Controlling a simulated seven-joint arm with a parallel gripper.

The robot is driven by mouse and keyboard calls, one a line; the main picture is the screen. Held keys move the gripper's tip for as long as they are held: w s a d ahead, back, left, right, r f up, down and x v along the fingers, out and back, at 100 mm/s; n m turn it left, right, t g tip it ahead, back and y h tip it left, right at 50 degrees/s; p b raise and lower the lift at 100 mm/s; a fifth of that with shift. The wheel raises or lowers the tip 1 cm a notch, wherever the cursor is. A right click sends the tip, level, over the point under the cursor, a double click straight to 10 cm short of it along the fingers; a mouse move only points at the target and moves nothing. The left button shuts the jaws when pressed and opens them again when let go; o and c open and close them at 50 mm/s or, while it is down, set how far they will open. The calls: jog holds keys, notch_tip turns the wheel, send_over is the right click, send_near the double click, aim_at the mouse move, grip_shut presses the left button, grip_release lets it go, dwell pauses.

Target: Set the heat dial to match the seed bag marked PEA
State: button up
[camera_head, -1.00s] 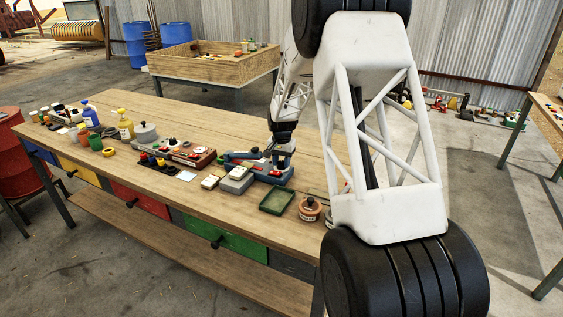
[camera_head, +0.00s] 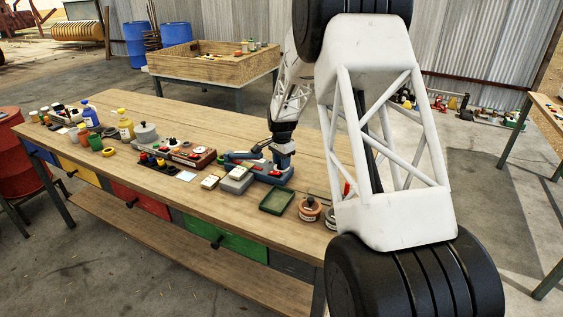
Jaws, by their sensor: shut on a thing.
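My gripper (camera_head: 281,160) points down at the right end of a blue and grey device (camera_head: 242,156) with a long blue arm, on the workbench. It is shut on a small part there. That part is hidden by the jaws; from its place it seems to be the heat dial, but its setting and marks cannot be seen. Pale packets (camera_head: 210,182) lie left of a grey block (camera_head: 237,180) at the front of the device. A white card (camera_head: 186,176) lies further left. No writing is legible, so I cannot tell which thing, if any, is the PEA bag.
A green tray (camera_head: 276,201) and a terracotta-coloured pot (camera_head: 309,209) stand right of the device. A brown box (camera_head: 193,156), a grey pot (camera_head: 145,133) and bottles (camera_head: 125,126) stand left. The rear strip of the workbench (camera_head: 200,117) is clear. My arm hides the bench's right end.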

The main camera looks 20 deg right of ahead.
jog(key=o, duration=0.9)
jog(key=shift+r, duration=0.15)
jog(key=shift+r, duration=3.8)
